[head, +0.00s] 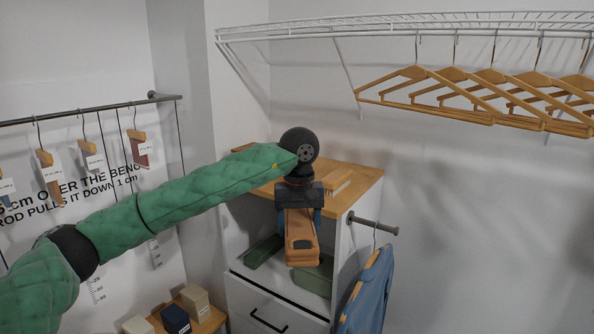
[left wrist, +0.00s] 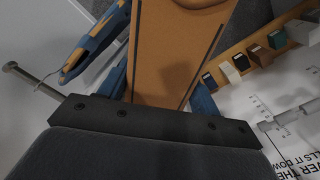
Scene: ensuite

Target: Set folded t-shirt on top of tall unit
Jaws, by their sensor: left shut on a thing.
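The folded t-shirt (head: 301,238) is an orange-brown flat bundle with a dark patch near its lower end. My left gripper (head: 299,213) is shut on it, and it hangs down in front of the tall unit's open shelf. In the left wrist view the t-shirt (left wrist: 175,50) sits between the blue fingers of my left gripper (left wrist: 160,92). The tall unit (head: 365,183) is white with a wooden top. My left wrist covers part of that top. My right gripper is not in view.
Wooden hangers (head: 450,85) hang from a white wire shelf (head: 420,25) at upper right. Small boxes (head: 175,318) stand on a low bench.

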